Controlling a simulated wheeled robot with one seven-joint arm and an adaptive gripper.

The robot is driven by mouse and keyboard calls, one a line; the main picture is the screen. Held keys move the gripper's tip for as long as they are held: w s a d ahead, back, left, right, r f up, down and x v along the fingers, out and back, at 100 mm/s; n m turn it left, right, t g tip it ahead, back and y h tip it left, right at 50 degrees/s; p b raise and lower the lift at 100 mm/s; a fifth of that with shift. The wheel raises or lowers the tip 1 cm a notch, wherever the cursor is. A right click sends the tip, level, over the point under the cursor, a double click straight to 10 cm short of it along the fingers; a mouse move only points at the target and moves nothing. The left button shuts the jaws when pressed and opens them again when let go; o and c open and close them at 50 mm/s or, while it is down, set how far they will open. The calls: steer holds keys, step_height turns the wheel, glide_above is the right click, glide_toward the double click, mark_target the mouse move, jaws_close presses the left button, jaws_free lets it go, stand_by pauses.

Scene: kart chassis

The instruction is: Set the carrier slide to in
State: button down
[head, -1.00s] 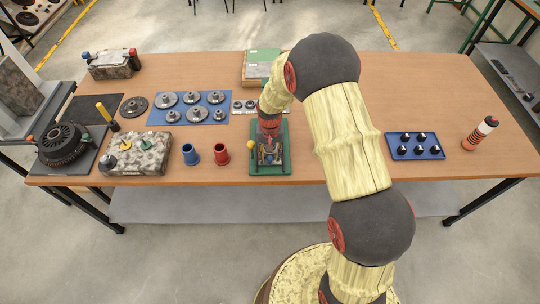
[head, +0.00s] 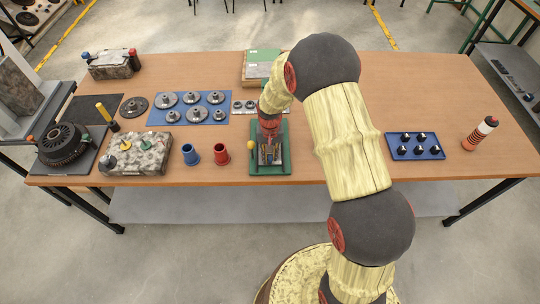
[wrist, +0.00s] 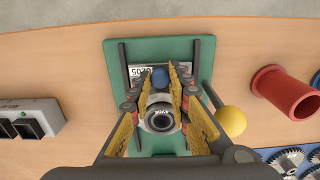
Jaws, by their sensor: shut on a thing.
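The green base plate (head: 284,165) of the fixture lies near the table's front edge in the head view. The wrist view shows this plate (wrist: 195,50) with dark rails, a label reading 0205 and a yellow ball (wrist: 230,121) on a lever at the right. My gripper (wrist: 163,76) reaches down over the fixture, its fingers closed around a blue knob (wrist: 159,77). A silver ring-shaped part (wrist: 160,117) with a dark centre shows between the fingers. The fingers hide part of the mechanism, and I cannot tell the slide's exact position.
A red cup (head: 221,153) and a blue cup (head: 190,154) stand left of the fixture. A blue mat (head: 155,117) with several gears lies behind them. A blue tray (head: 425,151) with several dark knobs lies at the right. The table between fixture and tray is bare, partly behind my arm.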

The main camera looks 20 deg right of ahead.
steer(key=shift+w+d, duration=0.3)
steer(key=shift+w, duration=0.65)
steer(key=shift+w+d, duration=0.3)
steer(key=shift+w, duration=0.65)
steer(key=c, duration=1.6)
jaws_free()
steer(key=shift+c, duration=0.2)
step_height(320, 180, up, 12)
steer(key=shift+c, duration=0.2)
